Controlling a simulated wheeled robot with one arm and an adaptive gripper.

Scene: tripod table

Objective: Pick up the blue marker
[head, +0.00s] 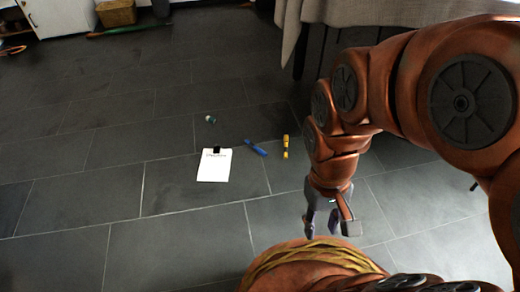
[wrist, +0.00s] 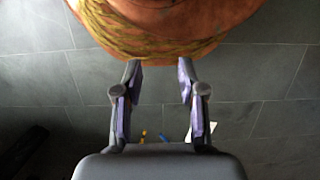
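The blue marker (head: 256,148) lies on the dark tiled floor between a white sheet on a clipboard (head: 214,166) and a yellow marker (head: 286,146). My gripper (head: 322,230) hangs nearer to my base, below and right of the blue marker in the head view. In the wrist view my gripper (wrist: 158,70) has its two fingers apart, with nothing between them. There the blue marker (wrist: 166,138) shows only as a small bit above the gripper's body, with the yellow marker (wrist: 144,134) to its left.
A small greenish object (head: 210,119) lies beyond the clipboard. A table with a beige cloth (head: 370,12) stands at the back right. A wicker basket (head: 117,13) is at the back left. The floor around the markers is mostly clear.

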